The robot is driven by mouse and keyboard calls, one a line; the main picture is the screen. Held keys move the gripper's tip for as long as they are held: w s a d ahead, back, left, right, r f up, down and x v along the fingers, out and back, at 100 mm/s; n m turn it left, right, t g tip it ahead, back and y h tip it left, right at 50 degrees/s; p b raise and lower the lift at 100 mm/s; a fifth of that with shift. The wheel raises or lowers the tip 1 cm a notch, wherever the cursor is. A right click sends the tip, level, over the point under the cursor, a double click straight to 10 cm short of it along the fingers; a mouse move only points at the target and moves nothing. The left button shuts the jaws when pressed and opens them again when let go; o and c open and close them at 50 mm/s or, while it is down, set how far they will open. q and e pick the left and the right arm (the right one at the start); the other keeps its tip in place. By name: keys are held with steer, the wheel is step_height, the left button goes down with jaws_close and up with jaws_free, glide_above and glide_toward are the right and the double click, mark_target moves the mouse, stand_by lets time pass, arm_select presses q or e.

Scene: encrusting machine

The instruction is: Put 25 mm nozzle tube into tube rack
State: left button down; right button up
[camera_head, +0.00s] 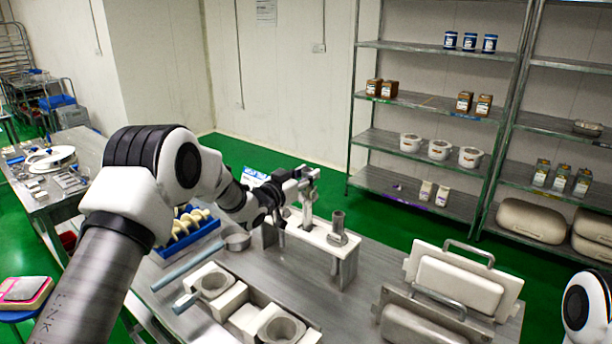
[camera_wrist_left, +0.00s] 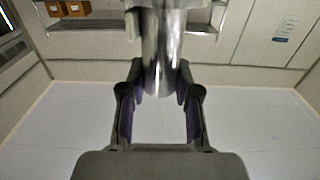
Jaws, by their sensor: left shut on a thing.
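My left gripper (camera_head: 303,180) is shut on a shiny metal nozzle tube (camera_head: 306,209), held roughly upright at the rack. In the left wrist view the tube (camera_wrist_left: 162,58) shows between the fingers of the gripper (camera_wrist_left: 160,95). The tube rack (camera_head: 318,238) is a white plate on metal legs on the steel table. The held tube's lower end is at the left part of the plate; I cannot tell whether it is in a hole. Another flanged metal tube (camera_head: 338,228) stands at the rack's right end. My right gripper is out of view.
White moulded parts (camera_head: 211,281) lie in front of the rack. A blue tray (camera_head: 190,237) and a small metal pan (camera_head: 237,241) are to its left. White-fronted metal parts with handles (camera_head: 462,280) stand to the right. Shelves (camera_head: 420,101) are behind.

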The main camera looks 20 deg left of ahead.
mark_target(304, 206)
arm_select(q)
steer(key=shift+f+b, duration=3.25)
steer(key=shift+f, duration=1.35)
steer(key=c, duration=0.7)
jaws_free()
steer(key=shift+c, duration=0.2)
steer(key=shift+o, duration=0.2)
steer(key=shift+o, duration=0.7)
steer(key=shift+s, duration=0.1)
